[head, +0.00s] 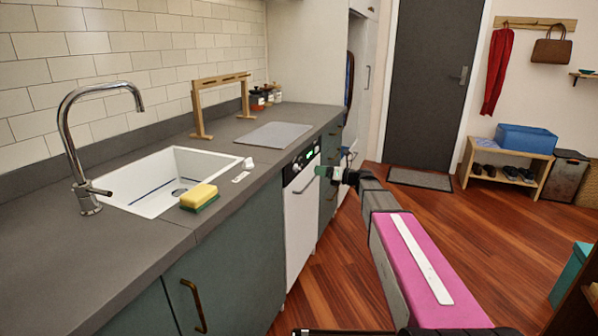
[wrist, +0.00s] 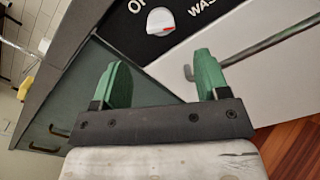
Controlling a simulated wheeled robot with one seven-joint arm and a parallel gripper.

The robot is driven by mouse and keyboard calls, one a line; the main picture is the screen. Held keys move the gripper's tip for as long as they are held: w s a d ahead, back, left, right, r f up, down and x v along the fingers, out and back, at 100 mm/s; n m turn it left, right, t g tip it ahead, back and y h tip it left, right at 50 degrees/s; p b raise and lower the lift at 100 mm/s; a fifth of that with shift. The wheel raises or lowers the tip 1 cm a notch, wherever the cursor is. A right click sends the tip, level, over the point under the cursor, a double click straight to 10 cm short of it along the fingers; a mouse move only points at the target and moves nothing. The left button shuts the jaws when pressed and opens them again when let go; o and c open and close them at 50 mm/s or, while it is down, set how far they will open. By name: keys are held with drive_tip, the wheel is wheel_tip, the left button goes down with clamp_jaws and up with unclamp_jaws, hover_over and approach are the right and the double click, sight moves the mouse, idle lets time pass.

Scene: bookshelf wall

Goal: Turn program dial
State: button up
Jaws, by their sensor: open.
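The program dial (wrist: 160,21) is a round white knob with a small red mark, on a black panel (wrist: 130,15) lettered partly in view at the top of the wrist view. The panel tops a white dishwasher front (head: 301,225) under the counter in the head view. My gripper (head: 329,173) is beside the panel, at its right in the head view. In the wrist view its two green fingers (wrist: 161,75) are apart, with nothing between them. The dial lies beyond the fingertips, above the gap, and nothing touches it.
A bar handle (wrist: 255,43) crosses the white door close to the right finger. The grey countertop (head: 235,147) carries a sink (head: 150,165), a sponge (head: 200,194) and a grey mat (head: 273,136). Wooden floor (head: 430,205) is open to the right.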

sight(297, 169)
drive_tip(key=x, duration=0.9)
drive_tip(key=shift+a, duration=0.15)
drive_tip(key=shift+f, duration=0.1)
drive_tip(key=c, duration=0.9)
